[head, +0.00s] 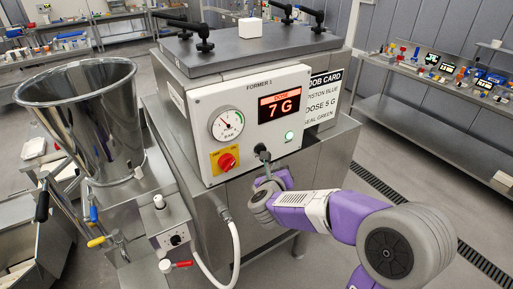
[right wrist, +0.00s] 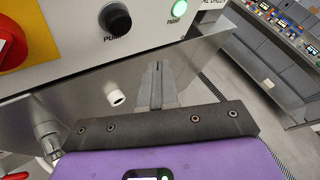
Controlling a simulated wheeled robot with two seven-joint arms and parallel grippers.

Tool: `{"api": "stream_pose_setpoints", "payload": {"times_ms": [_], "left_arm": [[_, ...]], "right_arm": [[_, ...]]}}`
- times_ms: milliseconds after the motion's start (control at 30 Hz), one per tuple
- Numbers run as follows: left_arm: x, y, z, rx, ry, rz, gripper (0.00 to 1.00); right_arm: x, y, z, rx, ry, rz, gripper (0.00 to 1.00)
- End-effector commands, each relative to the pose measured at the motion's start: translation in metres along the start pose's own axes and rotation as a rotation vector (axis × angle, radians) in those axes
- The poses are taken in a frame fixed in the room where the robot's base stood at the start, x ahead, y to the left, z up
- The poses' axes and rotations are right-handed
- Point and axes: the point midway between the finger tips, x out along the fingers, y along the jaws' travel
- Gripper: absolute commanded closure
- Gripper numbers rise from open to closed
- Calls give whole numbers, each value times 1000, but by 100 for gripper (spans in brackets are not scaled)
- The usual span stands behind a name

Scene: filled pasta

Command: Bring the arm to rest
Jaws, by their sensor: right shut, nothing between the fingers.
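My right arm comes in from the lower right in the head view. Its gripper (head: 267,173) is at the front of the former machine (head: 205,130), just below a black knob (head: 262,151). In the right wrist view the fingers (right wrist: 157,80) are shut with nothing between them. They are below the same knob, which shows there (right wrist: 115,18) and appears apart from them. My left gripper is not in view.
The display (head: 280,106) reads 7 G. The job card (head: 322,98) says dose 5 G. A steel hopper (head: 82,115) stands left, a white hose (head: 236,250) hangs below the panel, and a bench (head: 430,85) with small items stands right. Floor is clear between the machine and this bench.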

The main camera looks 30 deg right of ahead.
Motion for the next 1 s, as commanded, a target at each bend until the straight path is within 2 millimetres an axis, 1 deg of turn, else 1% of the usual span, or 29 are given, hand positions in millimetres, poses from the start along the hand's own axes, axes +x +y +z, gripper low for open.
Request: {"api": "stream_pose_setpoints", "payload": {"times_ms": [200, 267, 367, 467, 500, 567, 600, 667, 700, 733, 767, 800, 867, 900, 967, 1000], "left_arm": [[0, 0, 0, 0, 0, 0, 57], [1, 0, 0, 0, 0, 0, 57], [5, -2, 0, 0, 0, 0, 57], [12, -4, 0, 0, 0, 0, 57], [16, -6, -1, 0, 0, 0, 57], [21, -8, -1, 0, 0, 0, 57], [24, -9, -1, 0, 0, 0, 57], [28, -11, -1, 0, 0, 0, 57], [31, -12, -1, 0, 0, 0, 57], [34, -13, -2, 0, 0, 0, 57], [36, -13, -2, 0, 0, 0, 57], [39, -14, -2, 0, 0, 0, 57], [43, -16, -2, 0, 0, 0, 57], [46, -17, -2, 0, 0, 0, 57], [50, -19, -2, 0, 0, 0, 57], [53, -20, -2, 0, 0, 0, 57]], "right_arm": [[0, 0, 0, -2, 0, 1, 100], [2, 5, -3, -24, 2, 9, 100], [7, 29, -19, -162, 7, 60, 100], [15, 76, -52, -436, 3, 170, 100], [17, 98, -71, -573, -2, 230, 100], [17, 133, -103, -785, -20, 331, 100], [15, 155, -124, -923, -40, 403, 100], [9, 186, -159, -1119, -78, 514, 100], [4, 205, -183, -1245, -111, 590, 100], [-2, 218, -201, -1335, -139, 650, 100], [-8, 231, -220, -1422, -171, 711, 100], [-18, 246, -244, -1533, -221, 793, 100], [-35, 267, -282, -1689, -309, 921, 100], [-48, 279, -307, -1785, -381, 1008, 100], [-71, 295, -343, -1911, -505, 1137, 100], [-87, 303, -365, -1983, -596, 1220, 100]]}}
